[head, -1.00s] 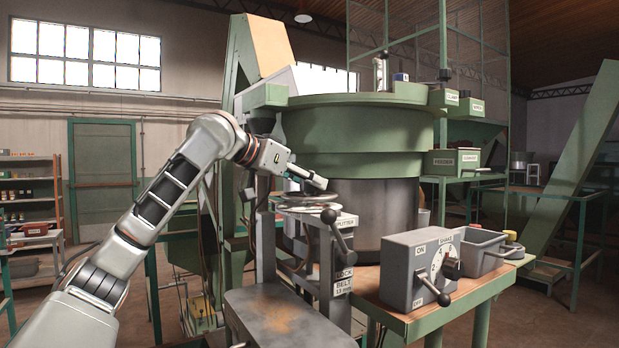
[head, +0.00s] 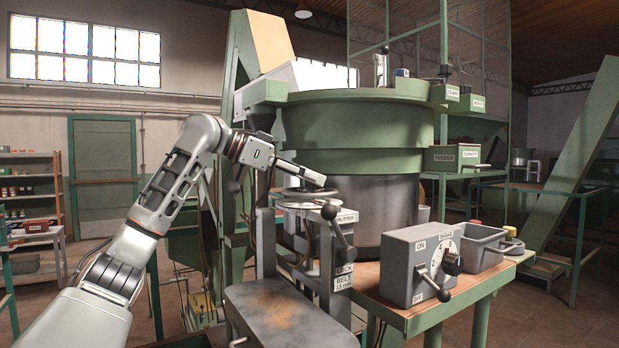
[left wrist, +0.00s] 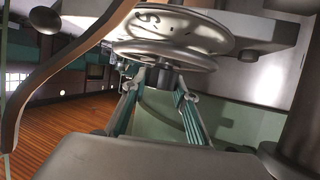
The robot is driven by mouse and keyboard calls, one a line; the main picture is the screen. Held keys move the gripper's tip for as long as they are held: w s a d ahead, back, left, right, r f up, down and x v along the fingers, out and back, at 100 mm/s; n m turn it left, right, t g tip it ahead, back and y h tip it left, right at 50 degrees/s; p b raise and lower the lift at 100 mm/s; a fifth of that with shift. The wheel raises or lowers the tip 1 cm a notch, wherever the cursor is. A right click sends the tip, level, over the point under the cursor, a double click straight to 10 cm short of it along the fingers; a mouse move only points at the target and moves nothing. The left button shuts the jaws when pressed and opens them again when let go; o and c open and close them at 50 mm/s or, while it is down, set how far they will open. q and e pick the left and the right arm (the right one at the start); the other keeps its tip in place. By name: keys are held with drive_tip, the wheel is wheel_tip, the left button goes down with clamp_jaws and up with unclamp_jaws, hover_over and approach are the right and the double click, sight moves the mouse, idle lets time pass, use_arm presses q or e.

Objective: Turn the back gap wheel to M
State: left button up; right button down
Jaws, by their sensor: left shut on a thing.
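The gap wheel (head: 300,205) is a pale metal disc lying flat on top of the splitter stand. In the left wrist view it is a round metal wheel (left wrist: 165,52) with a short hub, under a larger disc with dark marks (left wrist: 180,22), one looking like an S. My left gripper (head: 316,181) is at the wheel from above, and its teal-lined fingers (left wrist: 163,88) are shut on the wheel's hub. The fingertips are small and partly hidden in the head view. Whether the setting reads M cannot be told. My right gripper is not in view.
A black-knobbed lever (head: 338,225) stands just in front of the wheel. The big green hopper bowl (head: 355,130) rises close behind. A grey control box (head: 415,262) with a dial and lever sits on the right table, beside a grey bin (head: 482,248).

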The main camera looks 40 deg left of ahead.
use_arm(q)
drive_tip(key=o, duration=1.1)
drive_tip(key=v, duration=1.2)
